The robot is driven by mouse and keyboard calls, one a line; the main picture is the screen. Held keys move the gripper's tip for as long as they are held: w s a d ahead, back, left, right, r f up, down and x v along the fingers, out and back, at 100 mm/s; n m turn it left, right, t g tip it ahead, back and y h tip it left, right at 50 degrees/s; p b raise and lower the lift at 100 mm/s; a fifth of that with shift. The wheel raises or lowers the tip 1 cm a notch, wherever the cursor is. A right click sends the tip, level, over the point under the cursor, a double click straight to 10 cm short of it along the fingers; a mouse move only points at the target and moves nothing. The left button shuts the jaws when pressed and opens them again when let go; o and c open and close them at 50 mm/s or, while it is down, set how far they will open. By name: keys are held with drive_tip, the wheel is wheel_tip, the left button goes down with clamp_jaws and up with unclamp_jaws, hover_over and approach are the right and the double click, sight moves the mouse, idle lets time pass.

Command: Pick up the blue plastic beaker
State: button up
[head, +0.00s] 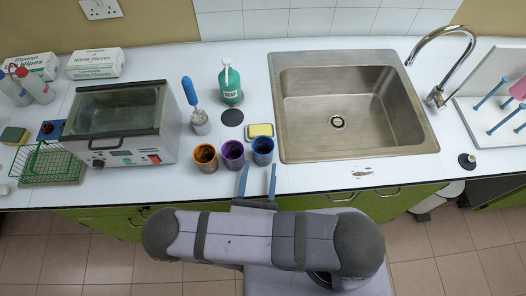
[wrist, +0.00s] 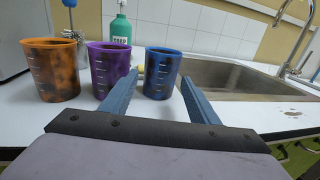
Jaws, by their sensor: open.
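The blue plastic beaker (head: 263,151) stands upright near the counter's front edge, the rightmost of three beakers in a row. It has dark stains. In the wrist view the blue beaker (wrist: 162,74) shows beyond and between the two fingers. My gripper (head: 257,170) is open and empty, its blue fingers pointing at the beaker from the front. In the wrist view my gripper (wrist: 160,88) has its left fingertip in front of the gap between the purple and blue beakers and its right fingertip at the blue beaker's right side. I cannot tell whether the fingertips touch it.
A purple beaker (head: 232,154) stands close left of the blue one, and an orange beaker (head: 206,158) left of that. A yellow sponge (head: 260,130) lies behind. The sink (head: 290,140) is to the right. A green soap bottle (head: 230,86) and water bath (head: 122,140) stand further back and left.

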sight(262, 160)
drive_tip(key=shift+w, duration=0.1)
drive_tip(key=shift+w+d, duration=0.2)
drive_tip(key=shift+w, duration=0.75)
drive_tip(key=shift+w+d+r+p, duration=0.15)
drive_tip(key=shift+w+d+p, duration=0.1)
drive_tip(key=shift+w, duration=0.4)
drive_tip(key=shift+w+d+r+p, duration=0.1)
drive_tip(key=shift+w+d+p, duration=0.1)
drive_tip(key=shift+w, duration=0.45)
drive_tip(key=shift+w+d, duration=0.15)
drive_tip(key=shift+w, duration=1.05)
drive_tip(key=shift+c, duration=0.6)
drive_tip(key=c, duration=0.6)
